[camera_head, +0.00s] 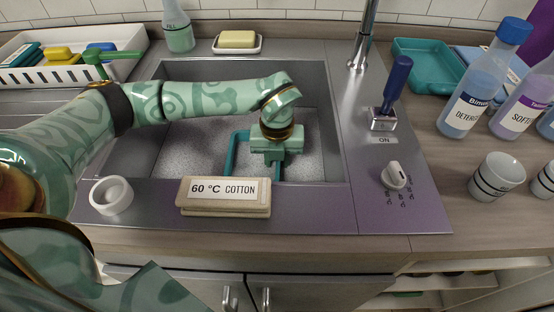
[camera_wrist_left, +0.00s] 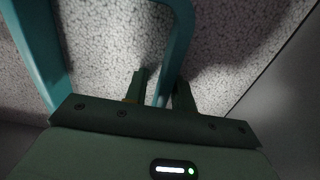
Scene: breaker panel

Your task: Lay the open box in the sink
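The open box (camera_head: 231,152) is a teal box lying in the sink (camera_head: 330,165), its rim showing in the grey speckled suds. In the left wrist view its rim (camera_wrist_left: 38,50) frames suds on the inside. My left gripper (camera_head: 272,158) points down into the sink at the box's right side. In the wrist view the fingers of the left gripper (camera_wrist_left: 161,90) stand on either side of one box wall. A narrow gap seems to show beside the left finger, so whether they press on the wall is unclear. My right gripper is not in view.
A "60 °C COTTON" block (camera_head: 224,196) and a white ring (camera_head: 112,195) stand at the sink's front edge. The faucet (camera_head: 363,40) and blue-handled lever (camera_head: 393,85) rise on the right. Bottles (camera_head: 480,95), a cup (camera_head: 495,177) and a teal tray (camera_head: 425,48) occupy the right counter.

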